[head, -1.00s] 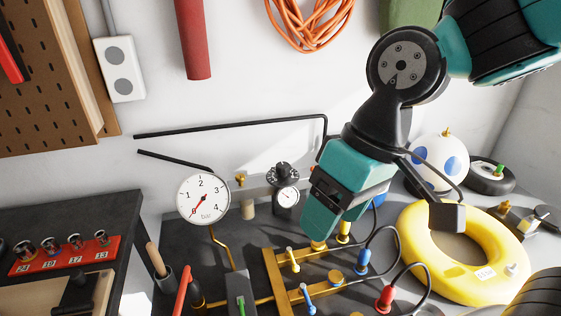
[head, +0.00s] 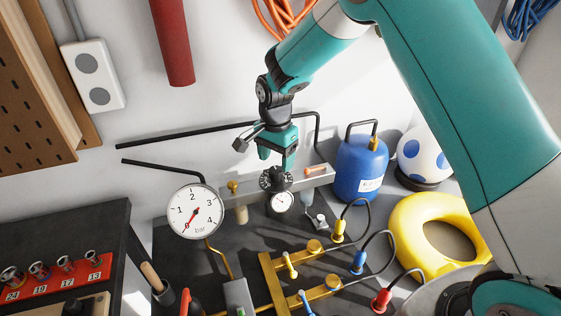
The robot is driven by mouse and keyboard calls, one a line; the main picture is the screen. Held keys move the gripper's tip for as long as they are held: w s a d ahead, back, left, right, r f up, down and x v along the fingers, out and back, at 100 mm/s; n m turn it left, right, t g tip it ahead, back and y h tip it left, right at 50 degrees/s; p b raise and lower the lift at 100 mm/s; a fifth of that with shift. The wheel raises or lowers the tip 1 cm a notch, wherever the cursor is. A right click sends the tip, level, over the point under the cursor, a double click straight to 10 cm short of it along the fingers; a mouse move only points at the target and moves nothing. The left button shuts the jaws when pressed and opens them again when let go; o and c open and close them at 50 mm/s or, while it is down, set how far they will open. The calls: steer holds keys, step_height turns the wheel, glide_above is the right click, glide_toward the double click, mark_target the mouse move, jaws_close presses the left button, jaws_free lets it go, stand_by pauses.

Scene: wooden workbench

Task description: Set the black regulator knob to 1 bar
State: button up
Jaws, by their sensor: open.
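The black regulator knob (head: 275,178) sits on top of the regulator, above a small white dial (head: 281,202), on the grey block behind the brass pipes. The large round gauge (head: 196,211) to its left is marked 1 to 4 bar. Its red needle points down and left, below the 1 mark. My gripper (head: 277,161) is open and points down, right over the knob. Its fingertips are close to the knob's top; I cannot tell whether they touch or straddle it.
A blue gas bottle (head: 361,167) stands right of the regulator, with a yellow ring (head: 405,235) farther right. Brass pipes (head: 272,275) with coloured valves lie in front. Black rods (head: 180,138) run along the wall behind. A red socket rail (head: 62,277) is at left.

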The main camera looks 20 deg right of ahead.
mark_target(276, 169)
steer(key=shift+a+f+p, duration=0.1)
steer(key=shift+f+p, duration=0.3)
steer(key=shift+f, duration=1.3)
